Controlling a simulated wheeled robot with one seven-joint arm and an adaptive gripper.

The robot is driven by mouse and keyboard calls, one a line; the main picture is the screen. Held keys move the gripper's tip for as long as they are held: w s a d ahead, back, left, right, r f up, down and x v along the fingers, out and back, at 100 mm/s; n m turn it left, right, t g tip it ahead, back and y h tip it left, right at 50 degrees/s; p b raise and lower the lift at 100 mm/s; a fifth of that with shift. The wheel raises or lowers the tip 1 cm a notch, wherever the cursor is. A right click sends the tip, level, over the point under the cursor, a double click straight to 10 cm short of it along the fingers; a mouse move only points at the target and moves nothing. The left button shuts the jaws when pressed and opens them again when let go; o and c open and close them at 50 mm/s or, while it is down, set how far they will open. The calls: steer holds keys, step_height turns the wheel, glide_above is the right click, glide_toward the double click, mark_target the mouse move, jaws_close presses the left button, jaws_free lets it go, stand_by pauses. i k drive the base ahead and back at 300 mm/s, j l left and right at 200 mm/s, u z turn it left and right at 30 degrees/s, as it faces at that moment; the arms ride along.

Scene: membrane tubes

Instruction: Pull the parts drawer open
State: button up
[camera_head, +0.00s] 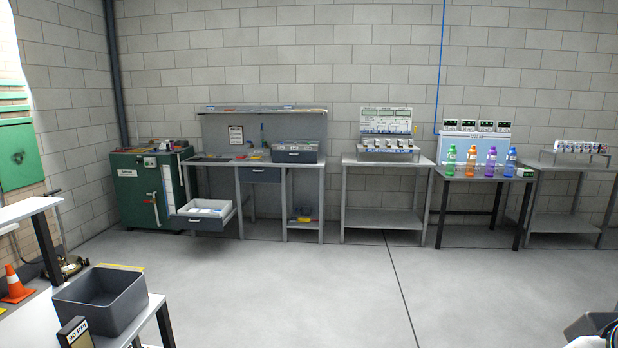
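The grey workbench (228,165) against the back wall has more than one drawer. A low left drawer (205,214) stands pulled out, with white items visible inside. A dark drawer (260,174) under the bench top looks shut. A dark drawer unit (298,156) sits on the right of the bench top, with small parts showing at its top. I cannot tell which of these is the parts drawer. My gripper's fingers are not in view; only a piece of what seems to be my arm shows at the bottom right corner, far from the bench.
A green cabinet (145,190) stands left of the bench. Tables with a rack (388,150) and coloured bottles (471,162) stand to the right. A grey bin (128,307) and an orange cone (14,286) are at near left. The middle floor is clear.

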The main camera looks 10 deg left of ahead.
mark_target(246, 174)
steer(key=i, duration=2.55)
steer(key=i+u, duration=0.2)
steer(key=i, duration=0.75)
steer(key=i+l+u, duration=0.2)
steer(key=i, duration=0.75)
steer(key=i+j+u, duration=0.15)
steer(key=i+u, duration=0.15)
steer(key=i, duration=0.55)
steer(key=i+u, duration=0.25)
steer(key=i, duration=0.6)
steer(key=i+l+u, duration=0.3)
steer(key=i, duration=0.5)
